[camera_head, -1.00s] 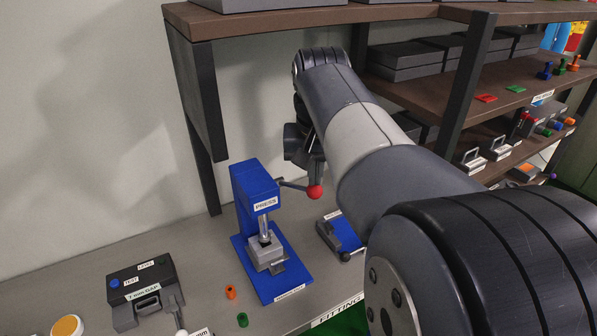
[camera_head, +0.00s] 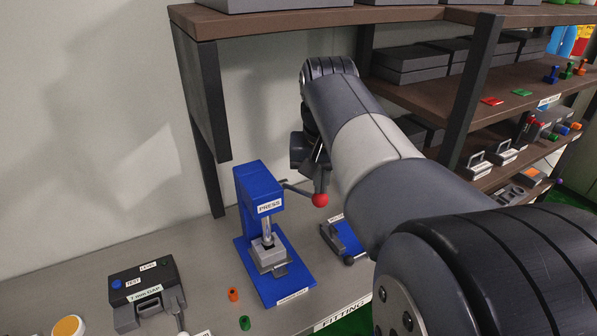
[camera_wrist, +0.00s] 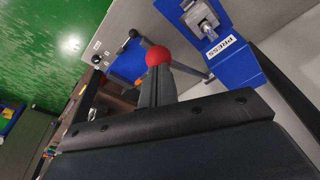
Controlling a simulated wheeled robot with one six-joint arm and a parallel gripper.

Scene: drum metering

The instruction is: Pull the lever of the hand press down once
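The blue hand press (camera_head: 250,190), labelled PRESS, stands on the bench in the head view and also shows at the top right of the wrist view (camera_wrist: 235,60). Its thin lever (camera_head: 298,189) slopes down to the right and ends in a red ball knob (camera_head: 320,200). The knob shows in the wrist view (camera_wrist: 158,56) right at my fingertips. My gripper (camera_head: 319,187) points down just above the knob and appears to touch it from above. Its fingers look close together (camera_wrist: 157,72). They hide part of the knob in the wrist view.
A blue fixture (camera_head: 345,238) lies right of the press. A dark gap tester (camera_head: 145,288) stands at the left, with small orange (camera_head: 233,294) and green (camera_head: 245,323) pieces between. A shelf post (camera_head: 203,130) rises behind the press, and shelves fill the right.

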